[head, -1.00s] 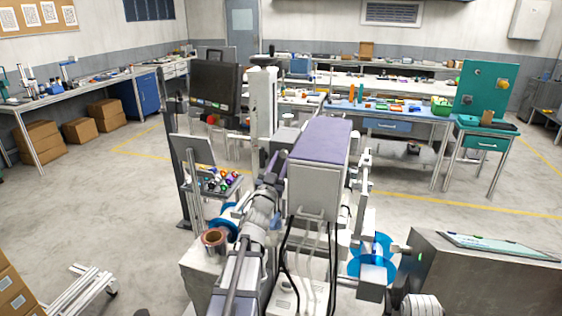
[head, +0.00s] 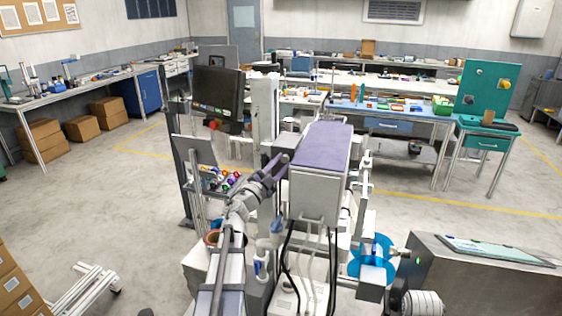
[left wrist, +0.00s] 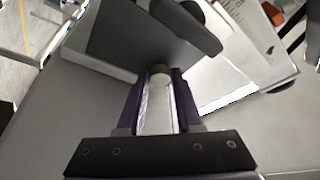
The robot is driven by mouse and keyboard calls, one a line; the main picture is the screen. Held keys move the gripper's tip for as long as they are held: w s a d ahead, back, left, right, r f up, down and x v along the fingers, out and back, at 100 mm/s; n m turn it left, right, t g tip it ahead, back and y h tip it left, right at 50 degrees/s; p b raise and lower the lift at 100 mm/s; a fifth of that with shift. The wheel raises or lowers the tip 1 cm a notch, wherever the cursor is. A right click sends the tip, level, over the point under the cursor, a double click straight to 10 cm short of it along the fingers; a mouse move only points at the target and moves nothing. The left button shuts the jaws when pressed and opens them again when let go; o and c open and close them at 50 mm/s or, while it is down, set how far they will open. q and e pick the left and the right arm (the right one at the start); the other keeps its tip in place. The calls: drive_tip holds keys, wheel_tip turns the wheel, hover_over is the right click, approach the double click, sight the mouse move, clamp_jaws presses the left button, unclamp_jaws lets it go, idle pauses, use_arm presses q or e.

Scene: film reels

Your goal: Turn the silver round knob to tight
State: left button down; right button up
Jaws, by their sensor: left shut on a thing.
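The silver round knob (left wrist: 158,100) shows in the left wrist view as a pale metallic cylinder between two purple fingers. My left gripper (left wrist: 160,82) is shut on it, one finger along each side. In the head view my left gripper (head: 279,163) is at the left side of the machine with the purple top (head: 324,140). The knob cannot be made out there. Any mark for tight is not visible. My right gripper is not in view.
A dark monitor (head: 218,96) and a small tray of coloured parts (head: 222,180) stand left of the machine. Blue reels (head: 374,265) and a grey metal cabinet (head: 470,285) are at right. Workbenches line the back. Open floor lies at left.

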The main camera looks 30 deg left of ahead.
use_arm(q)
drive_tip(key=m+p, duration=0.1)
drive_tip(key=m, duration=0.1)
drive_tip(key=m+g+p, duration=0.1)
drive_tip(key=m, duration=0.1)
drive_tip(key=r+m+g+h+p, duration=0.1)
drive_tip(key=m, duration=0.1)
drive_tip(key=shift+a+p, duration=0.15)
drive_tip(key=shift+p, duration=0.25)
drive_tip(key=shift+m+g+p, duration=0.6)
drive_tip(key=shift+m+p, duration=0.5)
drive_tip(key=shift+m, duration=0.4)
drive_tip(key=shift+f, duration=0.15)
drive_tip(key=c, duration=0.6)
unclamp_jaws()
drive_tip(key=shift+s, duration=0.1)
drive_tip(key=s, duration=0.5)
drive_tip(key=s+a, duration=0.1)
drive_tip(key=s, duration=0.1)
drive_tip(key=shift+s, duration=0.3)
drive_tip(key=shift+a, duration=0.15)
